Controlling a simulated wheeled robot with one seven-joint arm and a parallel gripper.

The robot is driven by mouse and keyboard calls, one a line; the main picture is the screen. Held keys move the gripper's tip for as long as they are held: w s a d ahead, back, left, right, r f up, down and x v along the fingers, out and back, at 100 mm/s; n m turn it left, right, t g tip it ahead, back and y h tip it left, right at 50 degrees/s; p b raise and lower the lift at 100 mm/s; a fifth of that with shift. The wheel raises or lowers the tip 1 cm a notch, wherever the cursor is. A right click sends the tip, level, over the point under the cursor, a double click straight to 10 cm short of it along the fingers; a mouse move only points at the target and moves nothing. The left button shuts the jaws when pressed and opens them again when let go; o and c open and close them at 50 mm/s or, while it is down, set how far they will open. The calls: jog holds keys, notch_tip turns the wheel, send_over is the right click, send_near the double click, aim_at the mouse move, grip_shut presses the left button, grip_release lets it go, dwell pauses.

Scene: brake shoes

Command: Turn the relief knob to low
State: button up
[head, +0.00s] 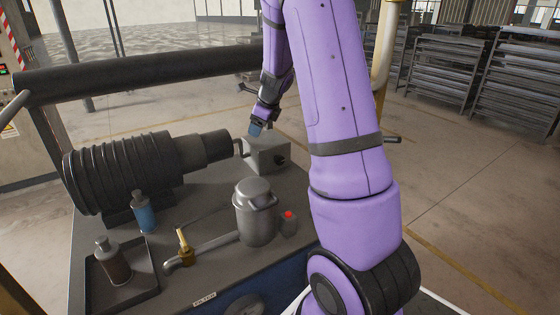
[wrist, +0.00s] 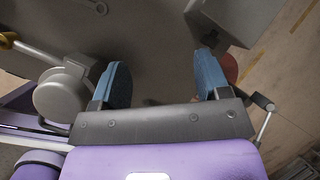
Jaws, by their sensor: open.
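A grey box (head: 267,152) stands at the back right of the bench, with a dark round knob (head: 280,160) on its face. No label for the relief knob or its settings is readable. My gripper (head: 257,128), with blue fingertips, is just above and behind the box in the head view. In the wrist view my gripper (wrist: 160,82) is open, with nothing between its fingers. The grey box (wrist: 238,18) shows at the upper right there, beyond the right finger. A reddish round part (wrist: 231,67) is partly hidden behind that finger.
A metal canister (head: 256,212) and a small box with a red button (head: 288,214) stand in front. A ribbed black motor (head: 125,168) is at left. A brass-handled valve (head: 184,246), a blue bottle (head: 145,213) and a tray (head: 140,291) with a brown bottle are nearer.

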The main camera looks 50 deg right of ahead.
aim_at(281, 157)
jog(key=d+f+m+g+h, duration=0.1)
jog(key=d+f+m+h, duration=0.1)
jog(key=d+f+m, duration=0.85)
jog(key=w+d+f, duration=0.1)
jog(key=f, duration=0.2)
jog(key=w+d+f+n, duration=0.1)
jog(key=f, duration=0.3)
jog(key=w+d+f+n, duration=0.1)
jog(key=w+f, duration=0.1)
jog(key=f, duration=0.1)
jog(key=shift+d+f, duration=0.3)
jog(key=shift+f, duration=0.1)
jog(key=c, duration=0.9)
